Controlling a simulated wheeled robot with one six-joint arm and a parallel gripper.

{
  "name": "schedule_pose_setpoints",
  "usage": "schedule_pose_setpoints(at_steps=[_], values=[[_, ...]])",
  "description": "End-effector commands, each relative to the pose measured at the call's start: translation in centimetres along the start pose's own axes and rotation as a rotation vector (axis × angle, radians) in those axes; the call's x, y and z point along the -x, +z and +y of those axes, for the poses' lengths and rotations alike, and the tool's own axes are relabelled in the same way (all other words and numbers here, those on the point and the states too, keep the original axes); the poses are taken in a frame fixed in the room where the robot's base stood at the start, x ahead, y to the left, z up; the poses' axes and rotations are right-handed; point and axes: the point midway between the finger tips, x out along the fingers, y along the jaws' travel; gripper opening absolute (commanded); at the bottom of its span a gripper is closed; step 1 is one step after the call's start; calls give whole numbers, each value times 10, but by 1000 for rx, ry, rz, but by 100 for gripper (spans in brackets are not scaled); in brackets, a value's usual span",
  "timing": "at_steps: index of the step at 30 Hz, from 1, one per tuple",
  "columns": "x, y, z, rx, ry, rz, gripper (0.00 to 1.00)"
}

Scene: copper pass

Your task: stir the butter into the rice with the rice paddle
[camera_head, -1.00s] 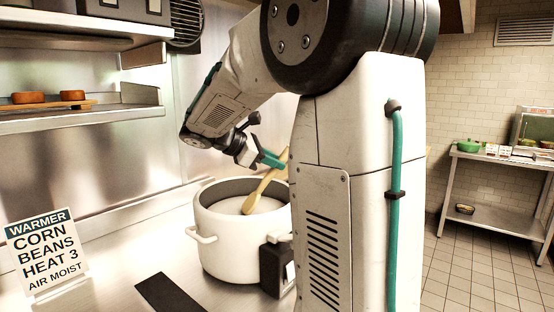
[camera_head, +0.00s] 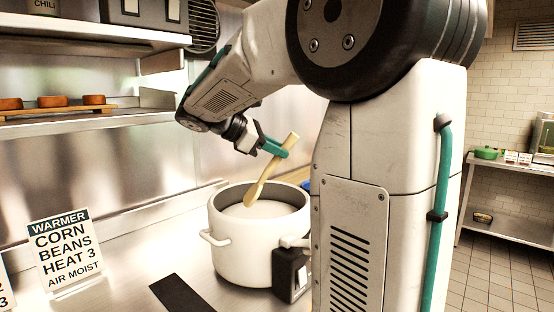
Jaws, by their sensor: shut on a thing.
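The rice paddle (camera_head: 258,186) is pale wood and tilted, its upper end to the right. My gripper (camera_head: 277,149) is shut on its upper part, above the pot. The paddle's lower end is over the white rice (camera_head: 262,209) inside the white pot (camera_head: 238,247); I cannot tell whether it touches the rice. No butter can be made out in the rice. Part of the pot's right side is hidden behind my arm.
A warmer sign (camera_head: 64,250) stands on the steel counter left of the pot. A dark strip (camera_head: 178,296) lies in front of the pot. A shelf (camera_head: 100,121) at the left holds a wooden board with brown loaves (camera_head: 52,101). A side table (camera_head: 510,172) stands at the far right.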

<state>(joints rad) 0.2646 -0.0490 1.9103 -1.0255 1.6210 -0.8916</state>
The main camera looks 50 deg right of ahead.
Motion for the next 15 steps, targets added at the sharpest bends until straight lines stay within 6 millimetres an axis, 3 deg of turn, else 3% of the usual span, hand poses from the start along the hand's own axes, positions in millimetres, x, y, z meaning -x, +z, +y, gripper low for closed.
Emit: schedule_pose_setpoints(at_steps=[9, 15], values=[[14, 21, 7, -1, 3, 1, 0], [16, 24, 8, 1, 3, 1, 0]])
